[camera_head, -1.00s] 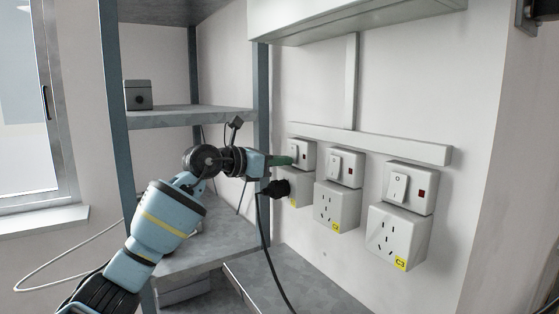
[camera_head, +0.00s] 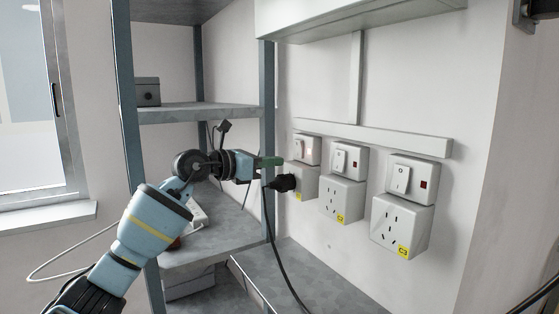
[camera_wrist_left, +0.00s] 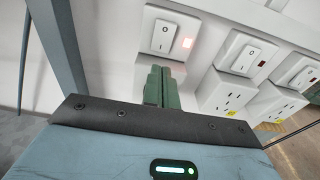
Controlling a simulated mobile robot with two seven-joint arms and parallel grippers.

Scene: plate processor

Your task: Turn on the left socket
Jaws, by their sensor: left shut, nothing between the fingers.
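My left gripper (camera_head: 276,161) has green fingers, shut and empty, just left of the switch with a small gap. In the wrist view the shut fingers (camera_wrist_left: 162,70) point at the switch's lower part. My right gripper is in neither view.
Two more switch-and-socket units, the middle (camera_head: 342,198) and the right (camera_head: 400,227), stand to the right with dark indicators. A metal shelf (camera_head: 210,115) is close behind my left arm. A black cable (camera_head: 268,230) hangs below the plug. Wall space below the sockets is clear.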

